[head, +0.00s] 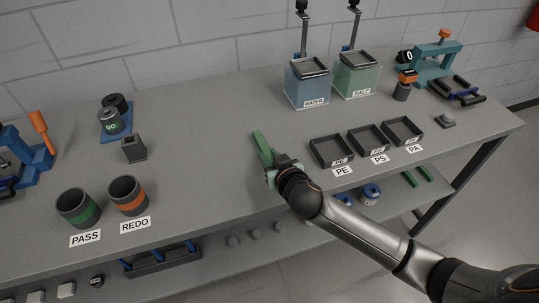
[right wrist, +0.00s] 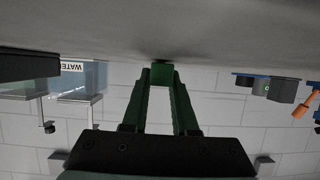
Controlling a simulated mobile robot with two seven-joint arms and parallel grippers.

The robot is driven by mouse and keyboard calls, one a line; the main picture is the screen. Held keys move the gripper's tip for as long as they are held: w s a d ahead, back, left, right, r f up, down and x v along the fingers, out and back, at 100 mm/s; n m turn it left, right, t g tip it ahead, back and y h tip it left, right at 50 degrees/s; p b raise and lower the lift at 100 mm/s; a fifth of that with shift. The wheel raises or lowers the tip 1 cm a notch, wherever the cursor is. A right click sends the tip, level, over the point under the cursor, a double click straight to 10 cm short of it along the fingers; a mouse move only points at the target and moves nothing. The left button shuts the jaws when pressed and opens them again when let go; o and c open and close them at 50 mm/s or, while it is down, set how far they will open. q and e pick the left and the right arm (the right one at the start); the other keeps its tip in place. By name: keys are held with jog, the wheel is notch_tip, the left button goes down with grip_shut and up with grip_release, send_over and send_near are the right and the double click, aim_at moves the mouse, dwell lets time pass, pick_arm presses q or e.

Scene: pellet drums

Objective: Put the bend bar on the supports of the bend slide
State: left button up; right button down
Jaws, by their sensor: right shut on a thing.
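A green bar (head: 260,142), which looks like the bend bar, is held by my right gripper (head: 270,166) above the front middle of the bench. In the right wrist view the gripper's fingers (right wrist: 161,85) close on a green piece (right wrist: 161,73) at their tips. My right gripper is well to the left of the slide. My left gripper is out of view.
Trays marked PE (head: 331,152), PS (head: 369,139) and PA (head: 402,131) stand between gripper and slide. WATER (head: 307,86) and SALT (head: 356,75) tanks stand behind. PASS (head: 78,208) and REDO (head: 128,196) cups are left. The bench middle is clear.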

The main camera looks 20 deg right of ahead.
jog(key=shift+f, duration=0.2)
jog(key=c, duration=0.7)
grip_release()
